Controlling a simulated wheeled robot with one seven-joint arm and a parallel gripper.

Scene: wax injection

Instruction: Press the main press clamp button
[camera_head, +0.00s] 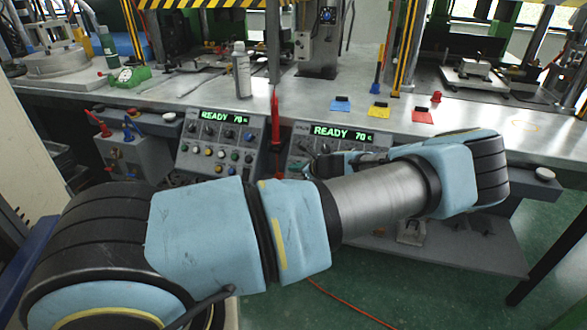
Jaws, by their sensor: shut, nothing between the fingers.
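Two grey control panels stand at the table's front edge, each with a green "READY 70" display. The left panel (223,140) shows several coloured buttons and knobs. The right panel (300,142) is partly covered by my arm. My gripper (318,163) is a small dark shape at the right panel's face, shut with nothing held. Its fingertips are hard to make out, and I cannot tell whether they touch a button. No label is readable that marks the main press clamp button.
A grey box (127,150) with red and blue levers stands left of the panels. A spray bottle (242,70), a red pointed tool (275,120) and blue, yellow and red pads (379,109) are on or near the metal table (440,125). A lower shelf (470,248) lies below.

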